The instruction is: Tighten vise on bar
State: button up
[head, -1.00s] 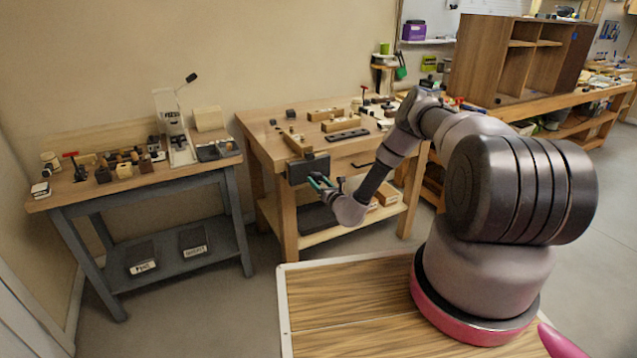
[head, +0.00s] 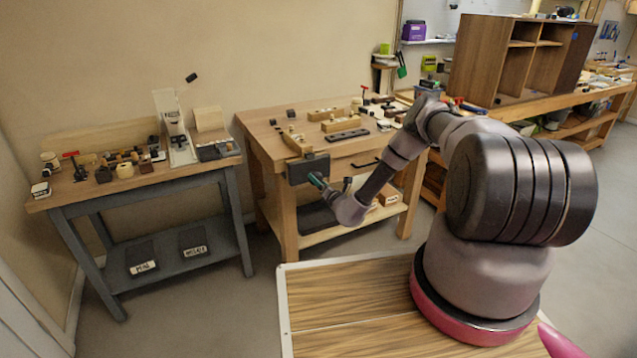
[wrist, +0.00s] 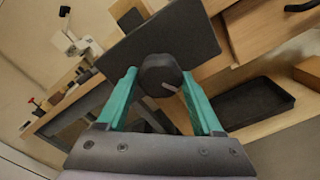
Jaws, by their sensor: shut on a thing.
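The vise's dark square front plate (head: 303,170) is at the front left corner of the wooden workbench; it fills the upper middle of the wrist view (wrist: 170,38). A round dark knob (wrist: 158,72) with a light mark stands out from the plate. My gripper (head: 317,180) is in front of the plate, with its teal fingers shut on the knob, one on each side, in the wrist view (wrist: 160,88). A tan wooden piece (head: 297,143) lies on the bench behind the plate. I cannot tell whether it is the bar, or how it sits in the jaws.
The workbench top (head: 262,128) holds wooden blocks and a black slotted piece (head: 346,135). A drawer handle (head: 365,163) is right of the vise. A black tray (wrist: 253,103) sits on the lower shelf. A grey-legged table (head: 140,184) with small items stands left.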

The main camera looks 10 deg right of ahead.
jog(key=m, duration=0.3)
jog(key=shift+f, duration=0.1)
jog(key=m, duration=0.3)
jog(key=shift+m, duration=0.3)
jog(key=o, duration=1.2)
